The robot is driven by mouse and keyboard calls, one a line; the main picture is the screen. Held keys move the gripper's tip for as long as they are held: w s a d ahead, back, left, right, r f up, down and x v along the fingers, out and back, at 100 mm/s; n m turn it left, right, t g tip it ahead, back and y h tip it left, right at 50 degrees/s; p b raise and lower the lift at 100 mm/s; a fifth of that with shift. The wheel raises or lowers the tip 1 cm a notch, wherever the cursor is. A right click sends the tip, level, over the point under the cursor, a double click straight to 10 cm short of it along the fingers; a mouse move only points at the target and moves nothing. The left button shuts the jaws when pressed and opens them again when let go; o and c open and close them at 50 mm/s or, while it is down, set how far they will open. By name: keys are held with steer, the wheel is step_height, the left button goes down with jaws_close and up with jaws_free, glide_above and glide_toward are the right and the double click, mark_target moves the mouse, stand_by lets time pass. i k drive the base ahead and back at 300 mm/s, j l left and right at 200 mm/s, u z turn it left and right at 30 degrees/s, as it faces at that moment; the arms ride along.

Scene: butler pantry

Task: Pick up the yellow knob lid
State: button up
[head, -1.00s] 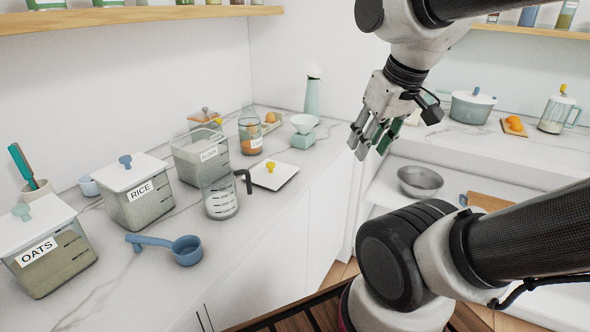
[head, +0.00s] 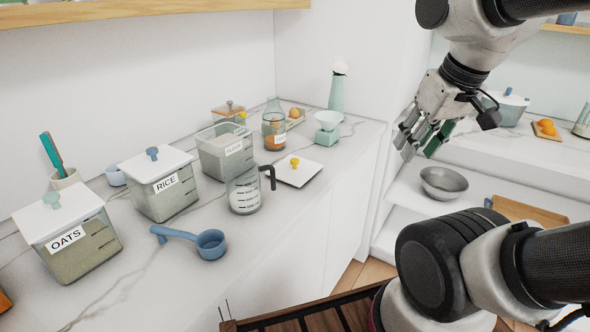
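The yellow knob lid is a white square lid (head: 303,176) with a yellow knob (head: 294,162) on top. It lies flat on the marble counter, near the front edge, right of the measuring jug (head: 244,192). The jug's dark handle overlaps the lid's left side in the head view. An open clear container labelled flour (head: 228,160) stands behind the jug with no lid on it. My gripper (head: 411,147) hangs in the air right of the counter, well apart from the lid. Its fingers are spread and nothing shows between them.
Lidded rice (head: 172,200) and oats (head: 82,250) containers stand left, with a blue scoop (head: 210,245) in front. Behind the lid are a glass bottle (head: 274,135), a small scale (head: 327,138) and a vase (head: 336,95). A metal bowl (head: 444,184) sits on a lower shelf at right.

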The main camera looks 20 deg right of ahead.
mark_target(294, 171)
steer(key=i+l, duration=0.15)
steer(key=l, duration=0.25)
steer(key=i+l+u, duration=0.15)
steer(key=l, duration=0.25)
steer(key=i+l, duration=0.15)
steer(key=l, duration=0.3)
